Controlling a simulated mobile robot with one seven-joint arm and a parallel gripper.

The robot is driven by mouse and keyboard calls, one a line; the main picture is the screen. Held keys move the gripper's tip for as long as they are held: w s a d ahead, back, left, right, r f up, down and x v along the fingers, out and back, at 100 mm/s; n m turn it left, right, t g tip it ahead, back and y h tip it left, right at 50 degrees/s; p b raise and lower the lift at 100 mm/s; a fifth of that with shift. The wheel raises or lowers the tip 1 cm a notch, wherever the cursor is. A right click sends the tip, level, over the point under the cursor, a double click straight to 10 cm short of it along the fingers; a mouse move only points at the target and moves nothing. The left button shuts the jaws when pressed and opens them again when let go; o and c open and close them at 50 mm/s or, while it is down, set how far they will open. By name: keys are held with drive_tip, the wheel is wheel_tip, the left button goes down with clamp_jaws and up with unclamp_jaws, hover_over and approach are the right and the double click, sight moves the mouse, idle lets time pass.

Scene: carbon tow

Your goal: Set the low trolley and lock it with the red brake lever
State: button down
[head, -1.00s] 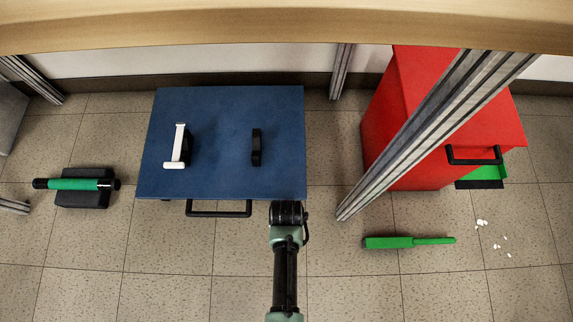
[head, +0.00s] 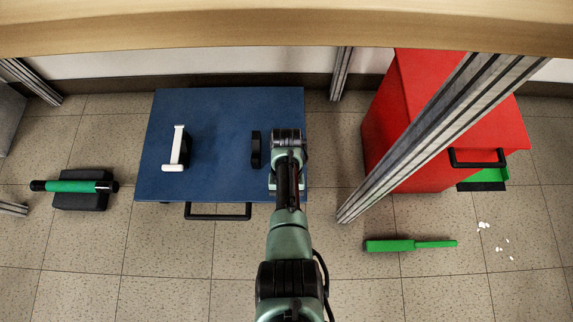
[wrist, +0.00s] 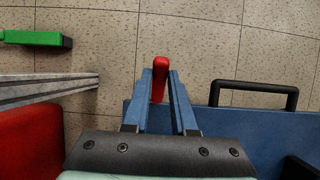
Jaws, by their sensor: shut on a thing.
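The low trolley is a blue flat-topped box (head: 215,110) on the floor below the wooden edge in the head view. A black bar handle (head: 218,217) sticks out from its near side; it also shows in the wrist view (wrist: 252,85). My gripper (wrist: 161,88), with two blue fingers, is shut on the red brake lever (wrist: 160,63) at the trolley's edge in the wrist view. The head view shows my arm's dark end over the trolley's right side; it hides the fingers and lever there.
A white bracket (head: 178,150) and a black block (head: 256,150) stand on the trolley top. A slanted metal post (head: 430,140) and a red bin (head: 415,115) are to the right. A green brush (head: 392,246) lies on the floor; a green-handled tool (head: 78,187) is left.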

idle(0.3)
drive_tip(key=c, duration=0.7)
unclamp_jaws()
drive_tip(key=p+v, duration=0.6)
drive_tip(key=v, duration=0.6)
drive_tip(key=shift+w+r, duration=0.2)
drive_tip(key=shift+r, duration=0.15)
